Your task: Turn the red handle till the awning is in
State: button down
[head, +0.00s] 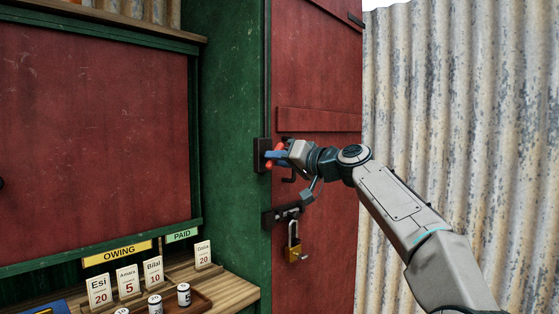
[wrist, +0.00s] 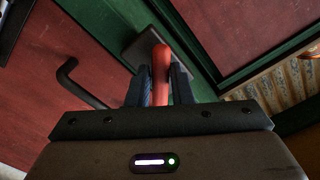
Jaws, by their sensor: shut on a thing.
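The red handle (head: 269,162) sticks out from a dark mounting plate (head: 261,155) at the edge of the green post, beside the red door. My gripper (head: 277,157) is shut on the red handle, and its fingers hide part of it in the head view. In the wrist view the red handle (wrist: 161,70) stands upright between the two fingers (wrist: 162,88), in front of the dark plate (wrist: 142,46). The awning cannot be made out for certain in either view.
A dark hook-shaped door pull (head: 289,177), a latch (head: 283,212) and a brass padlock (head: 294,247) are close below my gripper on the red door (head: 318,70). A wooden counter (head: 235,289) with name cards stands at lower left. Corrugated metal (head: 470,110) stands at right.

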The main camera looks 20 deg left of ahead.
dwell(0.7)
jog(key=c, duration=1.4)
grip_release()
jog(key=shift+o, duration=0.2)
jog(key=shift+d, duration=0.1)
jog(key=b+v, duration=0.5)
jog(key=v, duration=0.8)
jog(key=shift+s+d, duration=0.25)
jog(key=shift+s, duration=0.05)
